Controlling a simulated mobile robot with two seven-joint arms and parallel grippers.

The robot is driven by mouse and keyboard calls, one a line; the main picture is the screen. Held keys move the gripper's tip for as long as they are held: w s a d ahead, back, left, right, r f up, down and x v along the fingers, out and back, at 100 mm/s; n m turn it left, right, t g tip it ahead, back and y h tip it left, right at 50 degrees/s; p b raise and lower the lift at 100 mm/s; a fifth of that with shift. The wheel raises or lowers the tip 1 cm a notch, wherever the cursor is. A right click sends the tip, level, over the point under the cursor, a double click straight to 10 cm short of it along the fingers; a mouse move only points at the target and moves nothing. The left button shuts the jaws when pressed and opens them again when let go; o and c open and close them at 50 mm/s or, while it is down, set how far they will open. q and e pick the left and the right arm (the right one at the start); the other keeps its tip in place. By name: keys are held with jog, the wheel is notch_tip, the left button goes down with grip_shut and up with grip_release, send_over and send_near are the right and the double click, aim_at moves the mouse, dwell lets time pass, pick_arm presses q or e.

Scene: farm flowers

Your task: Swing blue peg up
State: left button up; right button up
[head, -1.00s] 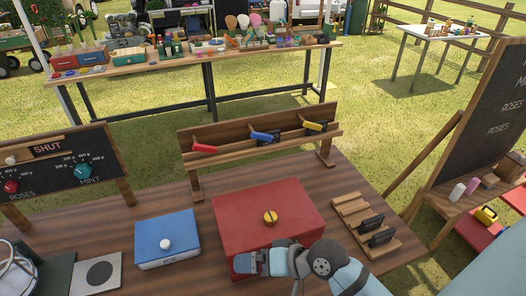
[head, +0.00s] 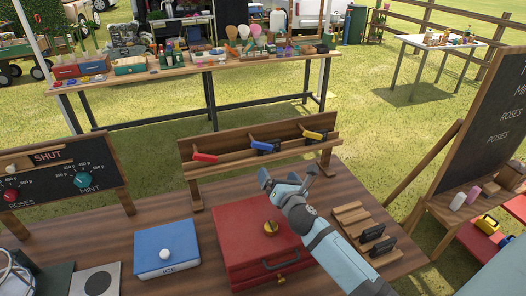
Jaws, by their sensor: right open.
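The blue peg (head: 262,146) is on the wooden rack (head: 226,168) at the back of the table, between the red peg (head: 205,157) and the yellow peg (head: 314,135). It sticks out from the rack at a slight slant, its right end lower in the picture. My right gripper (head: 286,178) is open and empty, in front of and below the blue peg in the picture, apart from it. Its arm crosses over the right side of the red box. My left gripper does not show.
A red box (head: 240,228) with a brass knob (head: 270,226) stands in front of the rack. A blue box (head: 166,247) is left of it. A slotted wooden holder (head: 352,213) with dark tags is at right. A dial board (head: 60,182) stands at far left.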

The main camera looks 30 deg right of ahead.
aim_at(262, 146)
jog(key=x, duration=1.3)
jog(key=shift+w, duration=0.25)
jog(key=shift+r, duration=0.1)
jog(key=shift+c, duration=0.5)
jog(key=shift+p, duration=0.3)
jog(key=c, duration=0.7)
